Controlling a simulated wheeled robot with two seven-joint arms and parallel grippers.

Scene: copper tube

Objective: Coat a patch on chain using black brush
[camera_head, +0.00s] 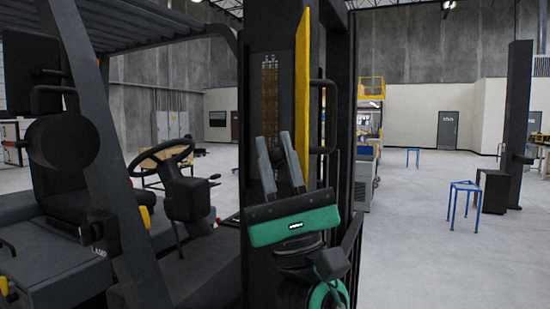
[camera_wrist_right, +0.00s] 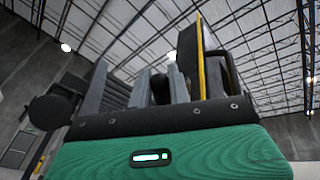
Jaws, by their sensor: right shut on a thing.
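The chain (camera_head: 270,90) is a brown, vertical strip on the dark mast of a forklift, left of a yellow upright bar. My right gripper (camera_head: 274,138), with a green body and two grey fingers, points up in front of the mast, just below the chain in the picture. It is shut on the black brush, whose dark form between the fingers hardly stands out from the mast. In the right wrist view, a dark form (camera_wrist_right: 160,88) shows between the grey fingers; its bristles cannot be made out. Contact between brush and chain cannot be told. My left gripper is out of view.
The forklift's dark mast, yellow bar (camera_head: 302,80) and side handle (camera_head: 328,115) stand close around my right gripper. The steering wheel (camera_head: 160,153) and seat are at left. Blue stands (camera_head: 464,205) and open floor lie at right.

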